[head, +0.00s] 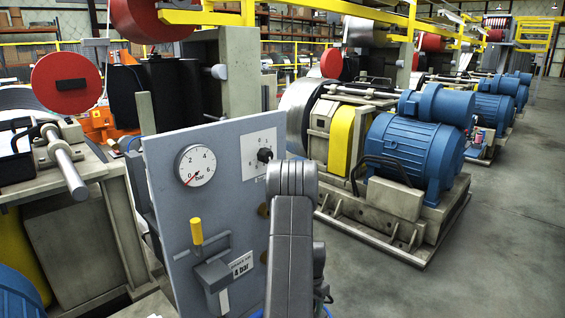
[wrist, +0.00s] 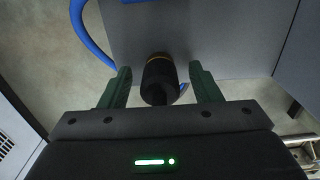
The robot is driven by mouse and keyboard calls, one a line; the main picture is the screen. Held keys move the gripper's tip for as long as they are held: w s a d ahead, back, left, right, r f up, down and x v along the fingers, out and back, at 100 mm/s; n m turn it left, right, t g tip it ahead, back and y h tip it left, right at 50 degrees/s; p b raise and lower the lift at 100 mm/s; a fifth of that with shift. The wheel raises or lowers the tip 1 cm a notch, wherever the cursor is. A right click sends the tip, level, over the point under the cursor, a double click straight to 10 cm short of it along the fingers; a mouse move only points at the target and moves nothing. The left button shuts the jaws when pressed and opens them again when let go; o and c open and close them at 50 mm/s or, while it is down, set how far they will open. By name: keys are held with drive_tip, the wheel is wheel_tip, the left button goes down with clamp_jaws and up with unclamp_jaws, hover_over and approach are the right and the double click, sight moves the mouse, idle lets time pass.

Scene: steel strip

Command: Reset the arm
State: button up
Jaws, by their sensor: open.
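My gripper (wrist: 160,74) is open in the wrist view, with one green finger on each side of a dark cylindrical fitting (wrist: 158,82) with a brass-coloured ring. A gap shows on both sides of the fitting. It stands out from a grey panel face (wrist: 215,40). In the head view my arm rises in front of the grey control panel (head: 170,165), and my gripper is hidden there.
The panel carries a round gauge (head: 195,165) with its needle near 0, a black selector knob (head: 264,155), a yellow-handled lever (head: 197,232) and a "4 bar" label (head: 242,266). A blue hose (wrist: 88,38) curves beside the fitting. A blue motor (head: 415,150) stands right; floor (head: 500,240) is clear.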

wheel_tip(320, 180, up, 10)
drive_tip(key=p, duration=0.9)
drive_tip(key=shift+f, duration=0.2)
drive_tip(key=shift+s+r+p, duration=0.1)
drive_tip(key=shift+r+p, duration=0.2)
drive_tip(key=shift+r, duration=0.1)
drive_tip(key=shift+a, duration=0.1)
